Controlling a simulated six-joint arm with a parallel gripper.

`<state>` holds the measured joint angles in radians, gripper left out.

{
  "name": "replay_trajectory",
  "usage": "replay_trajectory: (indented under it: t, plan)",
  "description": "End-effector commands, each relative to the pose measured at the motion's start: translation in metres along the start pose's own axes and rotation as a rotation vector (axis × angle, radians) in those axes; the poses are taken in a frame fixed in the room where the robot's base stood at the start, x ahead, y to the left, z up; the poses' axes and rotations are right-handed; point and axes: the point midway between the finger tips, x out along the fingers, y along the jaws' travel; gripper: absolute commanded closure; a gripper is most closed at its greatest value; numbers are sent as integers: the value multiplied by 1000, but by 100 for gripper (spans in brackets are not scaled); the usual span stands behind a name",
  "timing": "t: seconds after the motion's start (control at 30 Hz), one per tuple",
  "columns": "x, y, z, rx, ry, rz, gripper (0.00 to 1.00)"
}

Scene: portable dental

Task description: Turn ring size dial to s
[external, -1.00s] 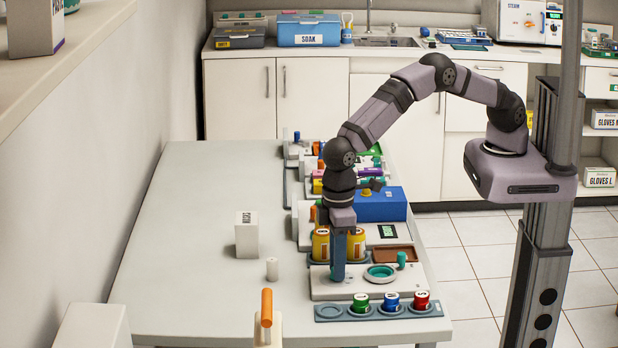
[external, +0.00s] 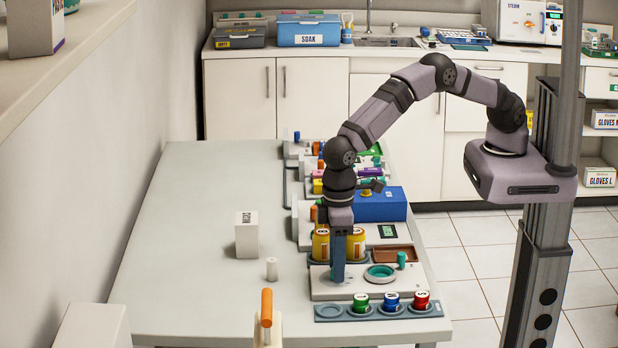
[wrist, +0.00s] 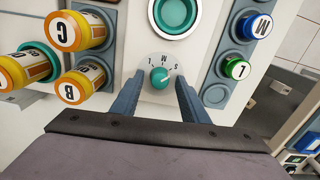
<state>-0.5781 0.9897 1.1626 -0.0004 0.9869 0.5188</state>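The ring size dial is a teal knob (wrist: 161,77) on a pale scale plate lettered with M at the middle and S at the right, in the wrist view. The knob's mark is small; it seems to point up near M, but I cannot tell exactly. My gripper (wrist: 158,92) is open, with one blue-grey finger on each side of the dial. I cannot tell whether the fingers touch the knob. In the external view my gripper (external: 338,278) points down at the left part of the white device (external: 325,291), hiding the dial.
A rack (external: 328,312) with green, blue and red-capped vials stands in front, and yellow bottles (external: 321,245) stand behind. A white box (external: 247,236) and small white cylinder (external: 272,269) stand left on open table.

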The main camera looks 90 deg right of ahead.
Motion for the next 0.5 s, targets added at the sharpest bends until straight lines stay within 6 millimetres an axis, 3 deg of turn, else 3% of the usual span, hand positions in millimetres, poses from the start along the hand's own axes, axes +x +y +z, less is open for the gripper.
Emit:
replay_trajectory:
  t: [0.27, 0.5]
  plan:
    - [-8, 0, 0, 0, 1, -1, 59]
    - [-39, 0, 0, 0, 2, -1, 59]
